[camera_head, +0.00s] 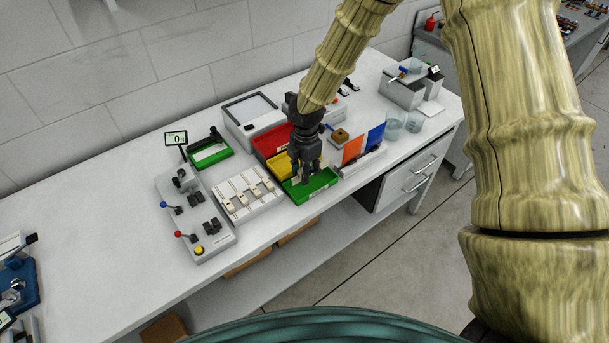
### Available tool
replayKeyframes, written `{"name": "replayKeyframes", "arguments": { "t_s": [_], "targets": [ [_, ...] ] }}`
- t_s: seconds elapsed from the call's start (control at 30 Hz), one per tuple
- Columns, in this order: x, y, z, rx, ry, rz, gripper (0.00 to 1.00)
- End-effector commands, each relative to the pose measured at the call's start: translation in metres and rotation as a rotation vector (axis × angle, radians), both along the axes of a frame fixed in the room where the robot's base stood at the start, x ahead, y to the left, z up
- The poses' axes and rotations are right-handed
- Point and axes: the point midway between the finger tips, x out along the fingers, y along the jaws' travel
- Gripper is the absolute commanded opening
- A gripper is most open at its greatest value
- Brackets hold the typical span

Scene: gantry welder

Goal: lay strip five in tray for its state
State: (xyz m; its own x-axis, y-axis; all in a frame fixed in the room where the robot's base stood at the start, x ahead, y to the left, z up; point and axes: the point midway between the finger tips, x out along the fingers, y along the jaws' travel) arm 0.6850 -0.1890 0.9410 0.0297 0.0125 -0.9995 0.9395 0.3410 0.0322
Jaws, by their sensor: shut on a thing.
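My gripper (306,180) points down over the green tray (322,190). It is shut on a small strip, which the fingers mostly hide; its number cannot be read. I cannot tell whether the strip touches the tray floor. The yellow tray (279,166) and the red tray (268,142) lie behind the green one in a row, partly hidden by my gripper. A white rack (233,212) with several pale strips in slots stands left of the green tray.
A grey control panel (212,245) with levers and a yellow button stands left of the rack. A green-framed device (209,152) with a small display is behind. Orange (353,148) and blue (376,136) panels stand close right of my gripper.

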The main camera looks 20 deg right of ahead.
Motion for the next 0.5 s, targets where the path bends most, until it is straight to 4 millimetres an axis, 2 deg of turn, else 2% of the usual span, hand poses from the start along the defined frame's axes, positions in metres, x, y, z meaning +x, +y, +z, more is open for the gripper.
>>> {"name": "replayKeyframes", "arguments": {
  "t_s": [0.5],
  "targets": [
    [0.0,0.0,-0.034,0.0,0.0,0.0,0.05]
  ]
}}
